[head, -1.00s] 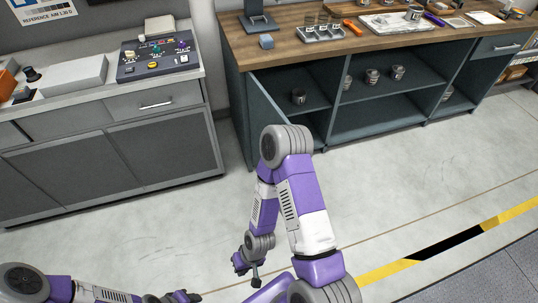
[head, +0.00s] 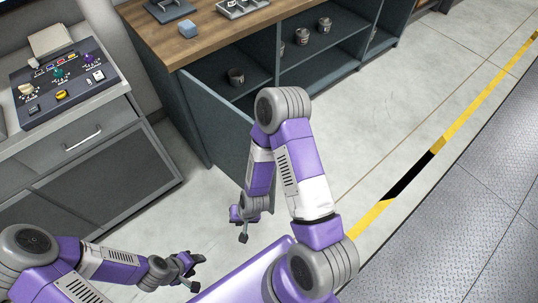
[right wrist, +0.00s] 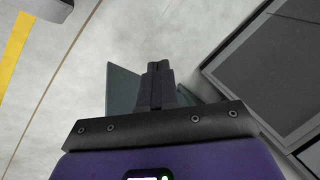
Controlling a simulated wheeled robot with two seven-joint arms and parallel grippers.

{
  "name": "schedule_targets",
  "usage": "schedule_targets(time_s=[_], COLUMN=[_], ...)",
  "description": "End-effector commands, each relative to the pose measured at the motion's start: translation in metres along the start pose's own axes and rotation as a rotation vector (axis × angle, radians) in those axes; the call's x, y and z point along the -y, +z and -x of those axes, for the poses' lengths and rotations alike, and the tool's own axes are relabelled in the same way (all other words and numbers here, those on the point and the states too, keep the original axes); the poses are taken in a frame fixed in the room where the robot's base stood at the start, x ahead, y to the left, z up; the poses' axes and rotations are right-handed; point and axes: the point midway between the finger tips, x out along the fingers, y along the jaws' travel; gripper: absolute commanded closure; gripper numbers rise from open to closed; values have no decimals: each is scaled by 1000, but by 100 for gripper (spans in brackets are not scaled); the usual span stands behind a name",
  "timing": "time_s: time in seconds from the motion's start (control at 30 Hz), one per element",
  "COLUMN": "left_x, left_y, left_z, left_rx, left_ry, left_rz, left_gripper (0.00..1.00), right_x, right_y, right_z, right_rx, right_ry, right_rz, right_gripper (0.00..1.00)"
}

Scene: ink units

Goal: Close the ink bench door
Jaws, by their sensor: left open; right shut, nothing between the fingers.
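The ink bench (head: 160,45) has a wooden top and dark teal shelves. Its door (head: 215,118), a dark teal panel at the left end, stands open, swung out toward me. My right arm hides the door's lower outer part. My right gripper (head: 243,236) points down in front of the door, shut and empty. In the right wrist view its fingers (right wrist: 158,82) are together, with a teal panel (right wrist: 122,92), likely the door, behind them; I cannot tell if they touch. My left gripper (head: 194,272) is open and empty over the floor at lower left.
A grey cabinet (head: 110,165) with a control panel (head: 62,85) on top stands left of the bench. Small tins (head: 236,76) sit on the open shelves. The floor (head: 375,120) to the right is clear, up to a yellow-black stripe (head: 410,178).

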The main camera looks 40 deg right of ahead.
Motion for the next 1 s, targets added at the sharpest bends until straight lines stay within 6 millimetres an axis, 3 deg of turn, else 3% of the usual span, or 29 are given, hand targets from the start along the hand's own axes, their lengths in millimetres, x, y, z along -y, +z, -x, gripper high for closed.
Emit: schedule_targets(time_s=[0.2,0.3,0.4,0.53,0.7,0.83,1.0], left_x=[3,4,5,6,7,7,8], left_y=[0,0,0,0,0,0,-1], left_z=[-6,-9,-11,-14,-16,-17,-20], left_rx=[1,1,1,1,1,1,1], left_ry=[-1,-1,-1,-1,-1,-1,-1], left_rz=[2,2,2,1,1,1,1], left_gripper=[49,49,49,49,49,49,49], right_x=[23,28,31,34,36,37,31], right_y=[-92,-123,-141,-145,-128,-116,-113], right_z=[23,46,74,109,143,156,157], right_rx=[-406,-596,-774,-977,-1162,-1240,-1274], right_ry=[23,-5,-51,-120,-184,-204,-207], right_rz=[-583,-874,-1163,-1513,-1851,-1993,-2051], right_gripper=[100,100,100,100,100,100,100])
